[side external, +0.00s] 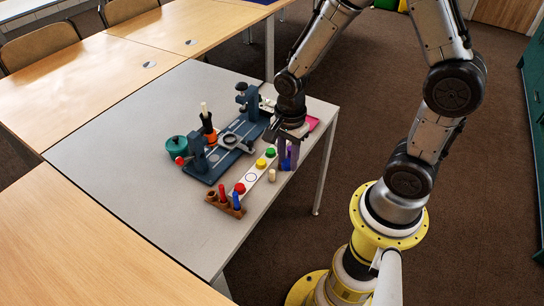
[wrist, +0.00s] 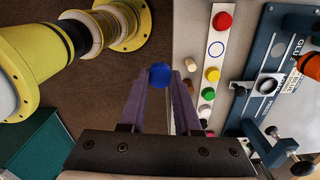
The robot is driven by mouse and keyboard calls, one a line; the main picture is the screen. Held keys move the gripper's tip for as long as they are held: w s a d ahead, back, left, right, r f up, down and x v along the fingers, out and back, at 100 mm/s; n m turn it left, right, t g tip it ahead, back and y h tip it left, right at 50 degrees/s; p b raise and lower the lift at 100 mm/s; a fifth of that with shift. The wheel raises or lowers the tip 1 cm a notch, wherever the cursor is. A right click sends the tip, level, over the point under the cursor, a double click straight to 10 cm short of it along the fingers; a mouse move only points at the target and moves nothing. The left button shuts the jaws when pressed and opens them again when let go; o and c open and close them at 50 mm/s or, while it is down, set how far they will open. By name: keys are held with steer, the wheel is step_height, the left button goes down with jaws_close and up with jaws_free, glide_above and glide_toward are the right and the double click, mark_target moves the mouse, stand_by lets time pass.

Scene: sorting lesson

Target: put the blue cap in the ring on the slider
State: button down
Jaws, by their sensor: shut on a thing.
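My gripper (wrist: 162,92) is shut on the blue cap (wrist: 160,75), which sits between the fingertips in the wrist view. In the side external view my gripper (side external: 288,160) is near the table's right edge, beside the white strip; a little of the blue cap (side external: 286,164) shows between the fingers. The slider's ring (side external: 231,142) is on the dark blue rail device (side external: 229,160), left of my gripper and apart from it. The ring (wrist: 268,85) also shows right of the cap in the wrist view. The ring looks empty.
The white strip (side external: 246,185) bears red, yellow and green caps and a bare blue circle (wrist: 216,49). A small wooden peg (side external: 272,175) stands beside it. A wooden rack (side external: 224,205) holds coloured pegs. A teal pot (side external: 178,148) and an orange-based tool (side external: 210,136) stand behind the rail.

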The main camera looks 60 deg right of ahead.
steer(key=w+d+r+n, duration=0.2)
steer(key=w+n, duration=0.1)
steer(key=w, duration=0.5)
steer(key=w+d+r+n, duration=0.1)
steer(key=w+r+n, duration=0.1)
steer(key=w, duration=0.7)
steer(key=n, duration=0.1)
glide_above(230, 140)
step_height(230, 140, down, 8)
steer(key=shift+w+d+r, duration=0.1)
steer(key=shift+r, duration=0.1)
steer(key=shift+f, duration=2.8)
steer(key=shift+f, duration=0.35)
steer(key=shift+c, duration=0.7)
jaws_free()
